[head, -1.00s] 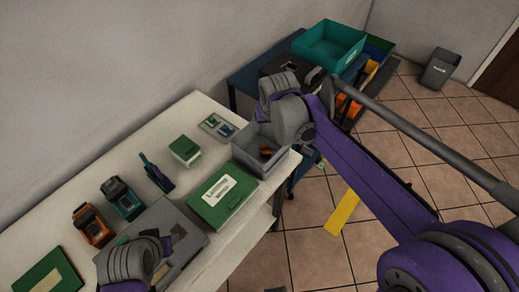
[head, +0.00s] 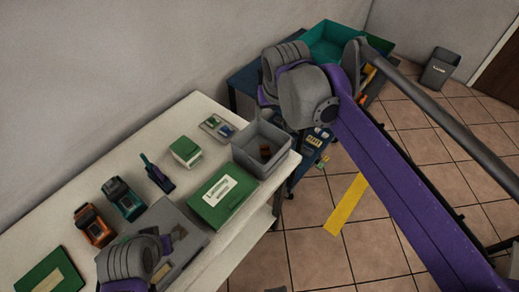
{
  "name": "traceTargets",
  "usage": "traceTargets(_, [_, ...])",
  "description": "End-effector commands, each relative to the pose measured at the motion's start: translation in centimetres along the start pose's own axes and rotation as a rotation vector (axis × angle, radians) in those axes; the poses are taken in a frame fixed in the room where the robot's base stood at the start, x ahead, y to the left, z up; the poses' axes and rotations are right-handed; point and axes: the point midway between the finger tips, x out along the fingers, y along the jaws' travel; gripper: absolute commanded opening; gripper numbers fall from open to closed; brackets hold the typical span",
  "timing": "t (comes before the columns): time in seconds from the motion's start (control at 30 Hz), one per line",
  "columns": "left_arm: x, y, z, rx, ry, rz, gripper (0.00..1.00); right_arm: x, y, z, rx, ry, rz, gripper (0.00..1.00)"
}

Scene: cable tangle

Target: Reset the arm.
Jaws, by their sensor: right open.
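My right arm comes in from the right edge as a long purple link. Its grey wrist parts and right gripper (head: 276,80) are over the blue table, beyond the far end of the white table. The right gripper is open and I see nothing held in it; its fingertips are mostly hidden behind the wrist. Grey and purple parts of my left arm show at the bottom left, over a grey case; the left jaws are not visible.
The white table (head: 60,205) holds a grey bin (head: 283,163), a green labelled box (head: 222,198), a small green box (head: 186,151), a grey case (head: 195,239), and orange (head: 95,227) and teal (head: 122,199) devices. A blue table (head: 245,80) carries a teal tray (head: 325,38). A yellow strip (head: 346,205) lies on open floor.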

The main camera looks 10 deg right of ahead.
Motion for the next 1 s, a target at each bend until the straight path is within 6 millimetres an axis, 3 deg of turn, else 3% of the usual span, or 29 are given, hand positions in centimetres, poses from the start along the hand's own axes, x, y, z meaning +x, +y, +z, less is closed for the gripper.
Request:
traceTargets(0.57, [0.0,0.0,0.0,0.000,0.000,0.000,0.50,-0.2,0.2,0.6,0.000,0.002,-0.001,0.73])
traceTargets(0.67, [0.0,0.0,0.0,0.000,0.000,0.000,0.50,0.1,0.9,3.0,-0.005,0.009,-0.005,0.73])
traceTargets(1.0, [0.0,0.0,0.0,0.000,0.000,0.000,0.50,4.6,4.2,19.1,-0.049,0.061,-0.025,0.73])
